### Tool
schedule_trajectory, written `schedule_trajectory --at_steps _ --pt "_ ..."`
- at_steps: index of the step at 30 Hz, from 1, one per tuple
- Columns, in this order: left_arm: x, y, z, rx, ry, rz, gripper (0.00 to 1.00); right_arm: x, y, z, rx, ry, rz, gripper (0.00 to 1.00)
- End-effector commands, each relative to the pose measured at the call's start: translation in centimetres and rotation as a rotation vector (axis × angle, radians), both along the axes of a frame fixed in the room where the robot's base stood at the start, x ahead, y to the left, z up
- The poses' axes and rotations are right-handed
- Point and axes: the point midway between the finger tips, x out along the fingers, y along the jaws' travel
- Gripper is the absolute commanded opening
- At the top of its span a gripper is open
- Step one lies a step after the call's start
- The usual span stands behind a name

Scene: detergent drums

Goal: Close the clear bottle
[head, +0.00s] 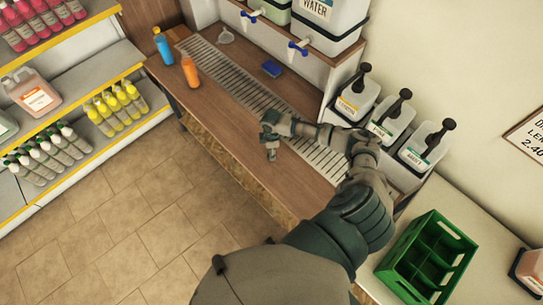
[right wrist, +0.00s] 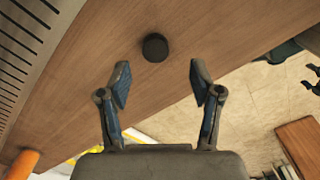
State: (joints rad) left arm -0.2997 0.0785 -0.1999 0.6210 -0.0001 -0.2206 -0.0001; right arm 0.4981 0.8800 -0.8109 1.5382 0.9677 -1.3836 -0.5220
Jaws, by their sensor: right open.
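My right gripper (head: 270,152) hangs over the front part of the wooden counter in the head view. In the right wrist view its two fingers (right wrist: 160,85) are spread, with nothing between them. A small round black cap (right wrist: 155,47) is on the counter just beyond the fingertips, roughly centred between them. I cannot make out the cap in the head view. I cannot identify a clear bottle in either view. At the right edge of the right wrist view are dark finger-like parts (right wrist: 313,78), perhaps of my left gripper; their opening is unclear.
A blue bottle (head: 163,47) and an orange bottle (head: 190,70) stand at the counter's far left. Pump dispensers (head: 393,122) stand at right, behind a green crate (head: 428,258).

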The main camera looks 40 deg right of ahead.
Motion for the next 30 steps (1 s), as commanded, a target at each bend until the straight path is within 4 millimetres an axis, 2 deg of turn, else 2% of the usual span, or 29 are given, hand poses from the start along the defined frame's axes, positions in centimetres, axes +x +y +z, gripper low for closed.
schedule_trajectory --at_steps 9,12,23,29,30 --pt "0.0 0.0 -0.3 0.000 0.000 0.000 0.95 0.6 -0.3 -4.2 0.002 0.001 0.000 0.65" --pt "-0.1 0.0 -0.3 0.000 0.000 -0.001 0.95 0.6 -0.3 -5.0 0.001 0.001 0.000 0.65" --pt "-0.1 0.1 -0.3 0.001 0.001 -0.001 0.95 0.6 -0.3 -5.2 0.000 0.000 0.001 0.65" --pt "-0.1 0.1 -0.3 0.001 0.002 -0.001 0.95 0.6 -0.3 -5.2 0.000 0.000 0.000 0.29" --pt "-0.1 0.1 -0.3 0.001 0.002 -0.001 0.95 0.6 -0.3 -5.2 0.000 0.000 0.000 0.26"
